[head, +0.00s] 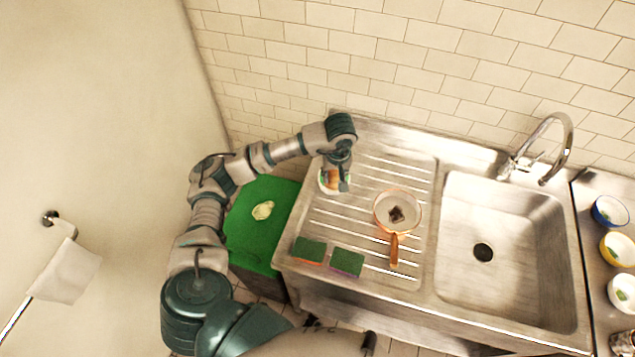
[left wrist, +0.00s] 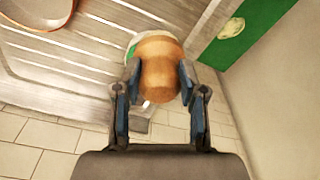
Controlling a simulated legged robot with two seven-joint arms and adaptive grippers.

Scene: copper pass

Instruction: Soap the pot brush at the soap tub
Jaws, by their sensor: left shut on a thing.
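My left gripper (head: 338,178) is over the upper left part of the ribbed drainboard. In the left wrist view its fingers (left wrist: 160,95) are shut on the rounded wooden part of the pot brush (left wrist: 160,68). A bit of this brown wood also shows under the gripper in the head view. The soap tub (head: 323,186), pale with some green, is directly beneath and partly hidden by the gripper. Its pale and green edge shows behind the wood in the left wrist view (left wrist: 131,42). The brush's bristles are hidden, so I cannot tell whether they touch the soap. My right gripper is out of view.
A copper pan (head: 381,210) with a dark patch inside stands right of the tub. Two green sponges (head: 310,250) lie at the drainboard's front. The sink (head: 510,270) and tap (head: 568,140) are right, with small bowls (head: 610,210) beyond. A green board (head: 262,240) is left.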

